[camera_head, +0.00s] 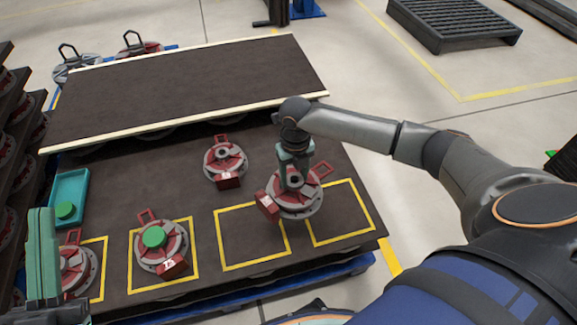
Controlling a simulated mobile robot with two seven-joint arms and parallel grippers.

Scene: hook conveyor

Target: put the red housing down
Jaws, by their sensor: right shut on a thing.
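The red housing (297,207), a round grey flange with red parts and a red handle loop, is in the head view right of centre. My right gripper (293,183) points down and is shut on its middle. The housing overlaps the inner corners of two yellow-outlined squares, the third (250,245) and the rightmost (345,222). I cannot tell whether it touches the dark table (190,190) or hangs just above it. My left gripper (42,265) is at the lower left edge, beside another housing; its fingertips do not show clearly.
A housing with a green cap (162,252) sits in the second square. Another housing (78,270) lies in the leftmost square, partly hidden. A further housing (225,160) stands behind the squares. A teal tray (76,179) holds a green cap. A raised dark board (190,85) spans the back.

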